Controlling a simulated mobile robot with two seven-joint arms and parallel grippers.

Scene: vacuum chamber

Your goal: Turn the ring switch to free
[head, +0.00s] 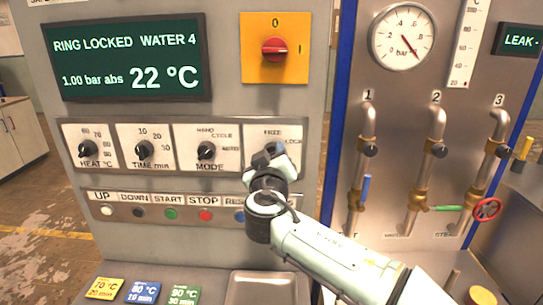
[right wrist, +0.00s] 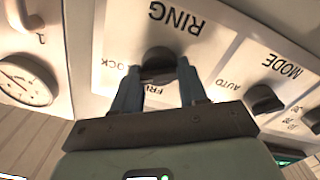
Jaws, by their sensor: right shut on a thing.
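The ring switch is a black knob (right wrist: 158,62) on a white plate marked RING, with FREE and LOCK labels, seen upside down in the right wrist view. My right gripper (right wrist: 160,78) has its two fingers on either side of the knob and is shut on it. In the head view my right gripper (head: 268,156) covers the knob, on the rightmost plate of the dial row. I cannot tell which label the knob points to. The display (head: 130,58) reads RING LOCKED, WATER 4, 1.00 bar abs, 22 °C. My left gripper is not in view.
The MODE knob (head: 206,150) is just left of the ring plate. A row of push buttons, including STOP (head: 205,215), runs below. A red switch on a yellow plate (head: 291,75) is above. Pipes and a red valve wheel (head: 487,209) stand to the right.

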